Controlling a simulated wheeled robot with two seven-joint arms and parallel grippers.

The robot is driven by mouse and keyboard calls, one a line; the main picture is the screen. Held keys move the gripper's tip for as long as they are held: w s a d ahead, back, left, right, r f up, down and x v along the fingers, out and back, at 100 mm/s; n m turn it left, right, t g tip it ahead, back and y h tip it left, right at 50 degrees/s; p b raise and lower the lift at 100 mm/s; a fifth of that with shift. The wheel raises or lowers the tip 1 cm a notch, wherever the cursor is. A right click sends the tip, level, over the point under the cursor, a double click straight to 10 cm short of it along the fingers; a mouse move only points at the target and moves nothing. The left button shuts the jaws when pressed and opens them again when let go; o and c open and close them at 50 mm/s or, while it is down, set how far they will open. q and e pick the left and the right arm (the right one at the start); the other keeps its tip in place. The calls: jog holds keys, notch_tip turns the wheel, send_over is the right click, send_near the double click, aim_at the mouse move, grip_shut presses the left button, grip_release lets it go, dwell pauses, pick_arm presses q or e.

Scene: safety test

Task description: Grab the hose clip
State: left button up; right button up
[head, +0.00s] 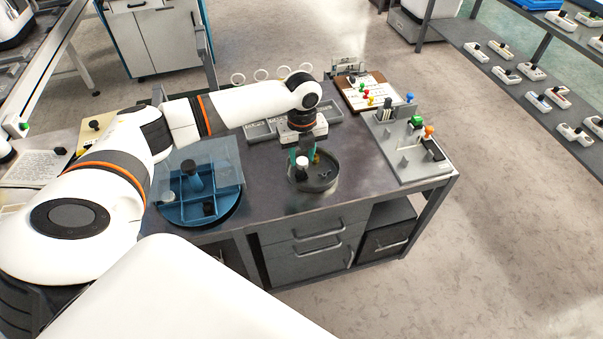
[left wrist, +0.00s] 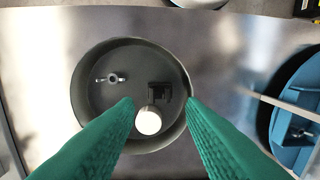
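A round grey dish (head: 318,187) stands near the table's front edge; it also shows in the left wrist view (left wrist: 77,98). In that view it holds a small metal ring with two wings (left wrist: 112,78), a black blocky piece (left wrist: 160,93) and a white-topped cylinder (left wrist: 148,121). I cannot tell for sure which piece is the hose clip. My left gripper (head: 303,162) points down over the dish, its green fingers apart. In the wrist view the black piece and white cylinder lie between the fingertip lines, with no visible grip. My right gripper is not in view.
A blue divided tray (head: 172,213) with a clear cover stands left of the dish. Behind are grey bins (head: 262,130) and a clipboard (head: 378,80). A grey panel with coloured knobs (head: 407,165) is at the right. Bare tabletop lies between dish and panel.

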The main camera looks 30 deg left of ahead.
aim_at(301, 171)
pick_arm(q)
jog(key=shift+w+a+f, duration=0.1)
jog(key=shift+a+f, duration=0.05)
jog(key=shift+f, duration=2.95)
jog(key=shift+c, duration=0.6)
jog(key=c, duration=0.6)
